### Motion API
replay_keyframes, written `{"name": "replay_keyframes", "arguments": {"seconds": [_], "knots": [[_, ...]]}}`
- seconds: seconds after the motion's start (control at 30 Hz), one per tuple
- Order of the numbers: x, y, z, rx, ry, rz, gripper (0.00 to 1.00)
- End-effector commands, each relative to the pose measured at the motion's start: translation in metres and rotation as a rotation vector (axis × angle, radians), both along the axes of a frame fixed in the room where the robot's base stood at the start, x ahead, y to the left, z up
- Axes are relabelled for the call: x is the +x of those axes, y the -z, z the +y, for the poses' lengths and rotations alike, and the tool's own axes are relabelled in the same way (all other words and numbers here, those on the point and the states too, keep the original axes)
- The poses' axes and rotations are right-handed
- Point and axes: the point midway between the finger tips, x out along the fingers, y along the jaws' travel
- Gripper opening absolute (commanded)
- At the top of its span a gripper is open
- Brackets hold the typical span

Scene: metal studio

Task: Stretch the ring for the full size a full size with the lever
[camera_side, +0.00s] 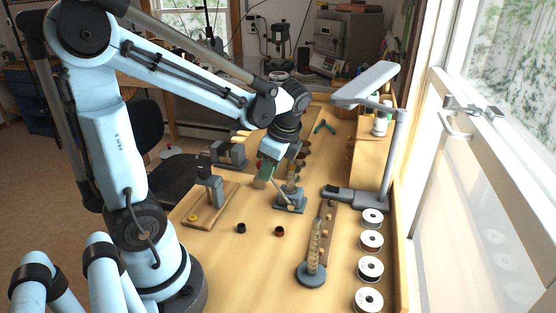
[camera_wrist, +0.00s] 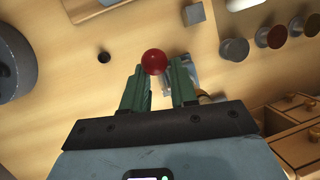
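The ring stretcher (camera_side: 290,201) stands mid-bench, a grey base with a short upright post. A pale lever rod (camera_side: 280,188) slants up from it toward my gripper (camera_side: 265,178). In the wrist view a red ball (camera_wrist: 154,62), apparently the lever's knob, sits at the tips of my green fingers (camera_wrist: 158,80). The fingers are apart, one on each side of the ball; no firm contact shows. Part of the grey stretcher base (camera_wrist: 193,68) shows behind the right finger. The ring cannot be made out clearly on the stretcher.
A stepped ring mandrel (camera_side: 315,245) on a round base stands in front. Spools (camera_side: 371,240) line the right side. A lamp (camera_side: 372,84) arches behind. A small press on a wooden board (camera_side: 216,214) stands left. Two small dark cups (camera_side: 241,228) lie on otherwise clear bench.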

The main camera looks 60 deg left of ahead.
Motion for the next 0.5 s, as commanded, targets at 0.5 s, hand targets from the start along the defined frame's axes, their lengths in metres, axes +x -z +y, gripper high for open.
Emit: {"name": "replay_keyframes", "arguments": {"seconds": [0.5], "knots": [[-0.0008,-0.0020,-0.0009,-0.001,-0.003,0.004,0.51]]}}
